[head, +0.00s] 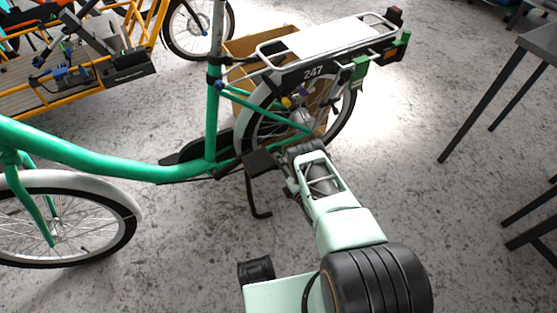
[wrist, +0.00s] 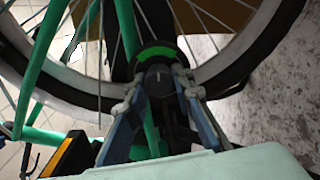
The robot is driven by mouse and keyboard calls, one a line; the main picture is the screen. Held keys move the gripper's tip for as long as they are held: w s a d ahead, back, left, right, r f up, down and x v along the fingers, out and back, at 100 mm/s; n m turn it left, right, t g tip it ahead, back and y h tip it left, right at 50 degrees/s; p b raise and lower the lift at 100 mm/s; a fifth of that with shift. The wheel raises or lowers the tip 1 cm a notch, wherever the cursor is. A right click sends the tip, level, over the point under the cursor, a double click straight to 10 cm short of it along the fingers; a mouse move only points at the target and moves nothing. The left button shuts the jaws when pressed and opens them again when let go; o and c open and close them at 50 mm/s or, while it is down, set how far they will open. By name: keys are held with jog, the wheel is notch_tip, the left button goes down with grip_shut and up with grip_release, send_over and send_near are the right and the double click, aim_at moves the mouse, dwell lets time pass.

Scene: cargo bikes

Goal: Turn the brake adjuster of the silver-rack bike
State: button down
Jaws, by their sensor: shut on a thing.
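The silver-rack bike (head: 90,154) has a green frame, and its silver rack (head: 327,38) sits over the rear wheel with the number 247 below it. In the wrist view, the brake adjuster (wrist: 158,79), a dark round knob with a green arc behind it, sits by the rear wheel between spokes and tyre. My gripper (wrist: 160,92) is shut on the knob, one finger on each side. In the head view my arm reaches to the rear wheel's lower part, and the knob and fingertips cannot be made out there.
A cardboard box (head: 262,42) stands behind the rear wheel. A pedal and crank (head: 258,165) are close to the left of my arm. Yellow-framed cargo bikes (head: 85,75) stand at the upper left. A grey table (head: 540,42) is at the right, with clear floor between.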

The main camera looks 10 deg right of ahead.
jog(key=shift+w+n, duration=0.1)
jog(key=shift+n, duration=0.9)
jog(key=shift+d, duration=0.1)
jog(key=c, duration=1.7)
grip_release()
jog(key=shift+o, duration=0.2)
